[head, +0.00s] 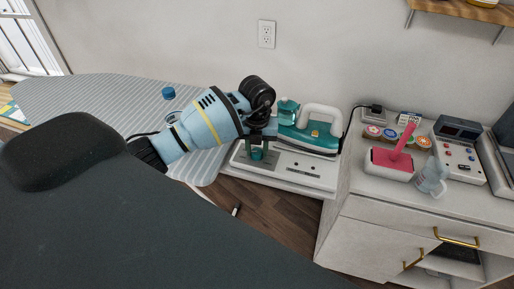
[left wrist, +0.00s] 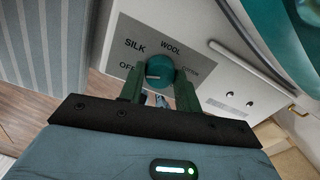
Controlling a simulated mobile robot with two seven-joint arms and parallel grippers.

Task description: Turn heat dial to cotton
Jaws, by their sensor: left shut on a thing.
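The green heat dial (left wrist: 159,72) is on the white iron station (left wrist: 200,35), with OFF, SILK, WOOL and a partly readable COTTON printed around it. A pale mark on the dial lies toward its left, on the OFF side. My left gripper (left wrist: 160,92) has one green finger on each side of the dial and is shut on it. In the head view the left gripper (head: 257,150) reaches the station's left end, and the dial (head: 257,155) shows between its fingers. The teal and white iron (head: 308,137) rests on the station (head: 290,172). My right gripper is out of view.
A striped ironing board (head: 95,95) lies left of the station, with a blue cap-like object (head: 168,93) on it.

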